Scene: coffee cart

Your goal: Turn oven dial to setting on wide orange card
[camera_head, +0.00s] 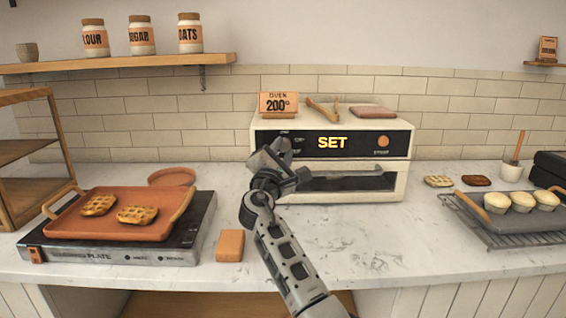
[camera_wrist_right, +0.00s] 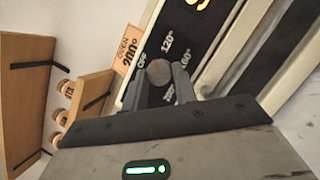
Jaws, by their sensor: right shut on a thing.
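The oven (camera_head: 400,170) stands at the back of the counter, and its black front panel shows "SET" in lit letters. The wide orange card (camera_head: 278,103) on top of it reads "OVEN 200°"; it also shows in the right wrist view (camera_wrist_right: 126,52). The round dial (camera_wrist_right: 158,72) has marks for OFF, 120°, 160° and 200° around it. My right gripper (camera_head: 274,152) is at the left of the oven panel, shut on the dial, with a finger on either side in the wrist view. The gripper hides the dial in the head view. I cannot tell where the dial points. My left gripper is out of view.
Tongs (camera_head: 322,110) and a pinkish flat block (camera_head: 372,112) lie on the oven. At left, an orange tray (camera_head: 110,226) with waffles sits on a hot plate (camera_head: 200,225). An orange block (camera_head: 230,245) lies near my right arm. A cooling rack (camera_head: 500,238) with a muffin pan is at right.

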